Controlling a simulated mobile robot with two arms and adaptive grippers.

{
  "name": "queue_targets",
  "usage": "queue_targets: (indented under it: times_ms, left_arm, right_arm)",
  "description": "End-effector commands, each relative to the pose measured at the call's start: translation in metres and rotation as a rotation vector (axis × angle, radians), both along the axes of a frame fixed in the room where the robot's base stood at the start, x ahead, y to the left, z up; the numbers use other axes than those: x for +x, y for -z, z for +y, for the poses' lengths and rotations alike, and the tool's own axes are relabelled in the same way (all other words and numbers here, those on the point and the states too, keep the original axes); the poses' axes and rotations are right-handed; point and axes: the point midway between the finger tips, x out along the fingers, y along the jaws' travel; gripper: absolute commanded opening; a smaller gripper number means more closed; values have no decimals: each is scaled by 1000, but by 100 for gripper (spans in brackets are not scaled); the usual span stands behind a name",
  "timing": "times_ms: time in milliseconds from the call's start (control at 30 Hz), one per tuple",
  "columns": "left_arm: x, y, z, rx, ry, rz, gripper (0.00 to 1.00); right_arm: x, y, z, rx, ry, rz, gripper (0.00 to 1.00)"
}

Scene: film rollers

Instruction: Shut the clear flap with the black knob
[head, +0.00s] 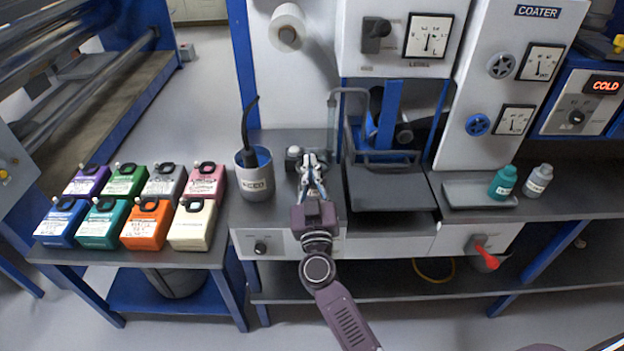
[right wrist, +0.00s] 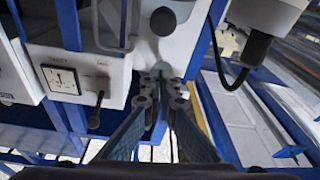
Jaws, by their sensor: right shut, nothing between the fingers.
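The clear flap (head: 348,93) stands upright at the left side of a dark flat plate (head: 390,190) on the bench, showing as a thin grey rim. It also shows in the right wrist view as a pale rim (right wrist: 97,30). I cannot make out for sure which dark part is its black knob. My right gripper (head: 312,160) is shut and empty, to the left of the flap, above the bench. Its fingertips meet in the right wrist view (right wrist: 160,88). I see no contact with the flap. My left gripper is not in view.
A grey pot (head: 255,178) with a black stick stands left of my right gripper. A small round fitting (head: 293,152) lies just behind it. A wire-like dark handle (head: 385,156) spans the plate's back. Several coloured bottles stand on the left table; a tray (head: 470,200) is at right.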

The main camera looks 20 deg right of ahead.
Motion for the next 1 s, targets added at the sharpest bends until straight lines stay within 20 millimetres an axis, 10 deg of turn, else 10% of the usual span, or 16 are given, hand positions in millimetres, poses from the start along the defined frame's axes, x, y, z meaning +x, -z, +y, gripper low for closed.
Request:
queue_targets:
  times_ms: [167, 1000]
  left_arm:
    - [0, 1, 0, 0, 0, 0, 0]
    - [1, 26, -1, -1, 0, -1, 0]
  right_arm:
    - [32, -2, -8, -5, 0, 2, 0]
    - [21, 42, -11, -7, 1, -16, 0]
